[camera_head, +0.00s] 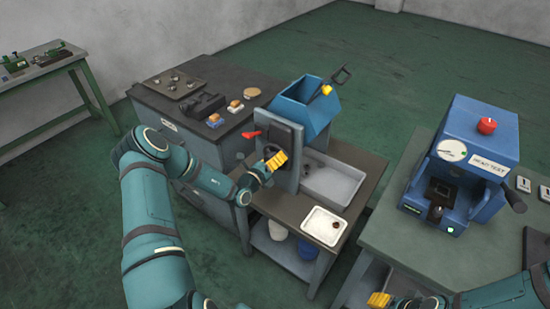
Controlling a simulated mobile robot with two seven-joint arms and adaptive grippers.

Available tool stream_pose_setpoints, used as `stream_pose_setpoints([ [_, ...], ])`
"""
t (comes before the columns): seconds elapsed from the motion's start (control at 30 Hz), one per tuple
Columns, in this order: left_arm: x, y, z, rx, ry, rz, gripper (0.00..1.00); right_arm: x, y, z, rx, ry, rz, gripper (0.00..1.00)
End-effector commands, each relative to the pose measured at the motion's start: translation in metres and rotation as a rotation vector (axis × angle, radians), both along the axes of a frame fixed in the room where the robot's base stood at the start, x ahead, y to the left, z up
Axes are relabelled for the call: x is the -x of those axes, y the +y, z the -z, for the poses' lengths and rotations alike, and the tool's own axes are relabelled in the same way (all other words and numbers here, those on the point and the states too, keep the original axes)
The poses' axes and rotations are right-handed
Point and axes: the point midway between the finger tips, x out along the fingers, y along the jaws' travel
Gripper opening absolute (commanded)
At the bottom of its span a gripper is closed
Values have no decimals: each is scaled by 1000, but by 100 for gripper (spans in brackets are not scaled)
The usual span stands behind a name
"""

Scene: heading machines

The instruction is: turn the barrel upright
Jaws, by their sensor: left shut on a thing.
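The blue open-mouthed vessel (312,112), which I take to be the barrel, sits on a grey upright stand (287,138) on the small bench. Its mouth faces upward and looks somewhat tilted. My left gripper (277,161), with yellow fingers, is at the near face of the stand, below the vessel. It is shut on a dark part there, perhaps a handwheel, mostly hidden by the fingers. A red lever (251,134) sticks out just above left of it. My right gripper (380,300) shows only partly at the bottom edge; its opening is unclear.
A grey trough (332,180) and a white tray (323,226) lie on the bench. A dark cabinet (165,104) stands behind left. A blue tester (468,160) stands on the right table (385,238). Green floor is open at the back.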

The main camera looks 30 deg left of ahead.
Motion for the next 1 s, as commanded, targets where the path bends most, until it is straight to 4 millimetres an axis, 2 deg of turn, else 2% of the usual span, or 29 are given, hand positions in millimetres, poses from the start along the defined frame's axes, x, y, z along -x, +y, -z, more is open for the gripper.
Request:
stream_pose_setpoints([
  [0.37, -1, 3, -2, 5, -5, -6, 27, 0, 0, 0, 0, 0, 0, 47],
  [0.4, -1, 3, -2, 5, -5, -6, 68, 0, 0, 0, 0, 0, 0, 47],
  [0.47, -1, 3, -2, 5, -5, -6, 90, 0, 0, 0, 0, 0, 1, 47],
  [0.5, 0, 3, -2, 4, -4, -6, 95, 0, 0, 0, 0, 0, 1, 47],
  [0.83, 2, 2, 0, 4, -1, -3, 95, 0, 0, 0, 0, 0, 1, 47],
  [1.0, 20, 4, 0, 5, 1, -3, 95, 0, 0, 0, 0, 0, 1, 47],
])
